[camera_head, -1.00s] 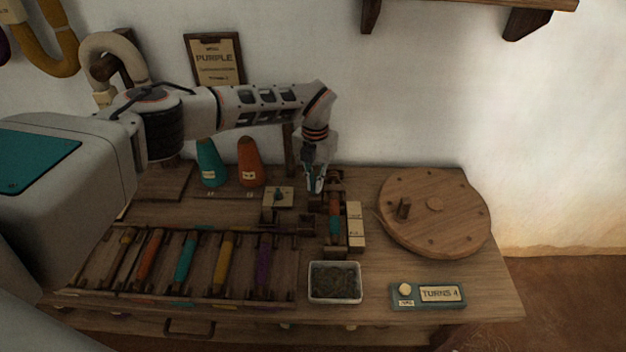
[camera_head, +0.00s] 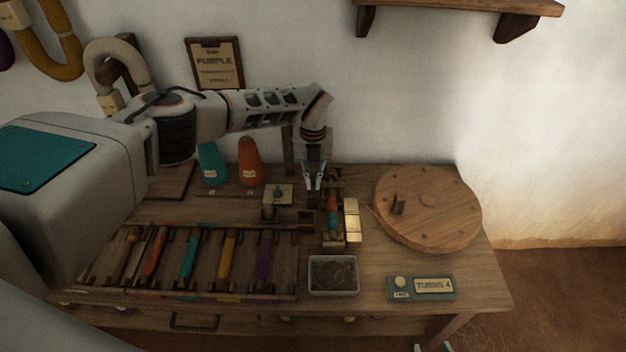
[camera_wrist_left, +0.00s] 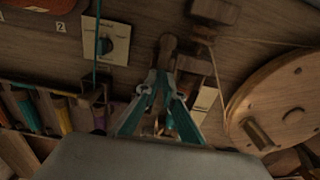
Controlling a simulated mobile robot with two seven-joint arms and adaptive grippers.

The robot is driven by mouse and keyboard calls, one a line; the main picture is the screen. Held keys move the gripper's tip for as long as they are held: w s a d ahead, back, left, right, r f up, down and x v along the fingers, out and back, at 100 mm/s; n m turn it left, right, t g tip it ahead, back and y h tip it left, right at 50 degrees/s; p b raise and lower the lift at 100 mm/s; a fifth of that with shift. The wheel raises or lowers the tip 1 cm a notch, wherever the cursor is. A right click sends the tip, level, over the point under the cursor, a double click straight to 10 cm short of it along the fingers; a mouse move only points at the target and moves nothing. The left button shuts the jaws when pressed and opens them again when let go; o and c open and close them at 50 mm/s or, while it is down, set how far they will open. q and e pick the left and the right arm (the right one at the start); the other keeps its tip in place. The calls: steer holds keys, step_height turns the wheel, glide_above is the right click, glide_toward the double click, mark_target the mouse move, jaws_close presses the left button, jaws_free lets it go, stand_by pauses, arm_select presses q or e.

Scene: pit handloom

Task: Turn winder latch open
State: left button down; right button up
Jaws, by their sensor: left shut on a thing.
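The winder (camera_head: 333,237) is a small dark wooden frame at the middle of the bench, holding an orange and teal bobbin (camera_head: 333,205). My left gripper (camera_head: 313,186) points down at the winder's back end. In the left wrist view, its two teal fingers (camera_wrist_left: 164,78) close around a dark wooden lever (camera_wrist_left: 169,46), which looks like the winder latch. The fingers hide the lever's lower part. At the bottom edge of the head view, two pale tips, apparently my right gripper (camera_head: 433,347), stand apart with nothing seen between them.
A round wooden wheel (camera_head: 435,225) lies to the right. In front are a tray (camera_head: 333,291) and a turns counter (camera_head: 421,288). A bobbin rack (camera_head: 215,293) and a dial plate (camera_head: 278,194) are to the left.

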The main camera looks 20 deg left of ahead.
mark_target(313, 184)
arm_select(q)
steer(key=c, duration=2.2)
jaws_free()
step_height(313, 184, up, 12)
steer(key=shift+f, duration=0.1)
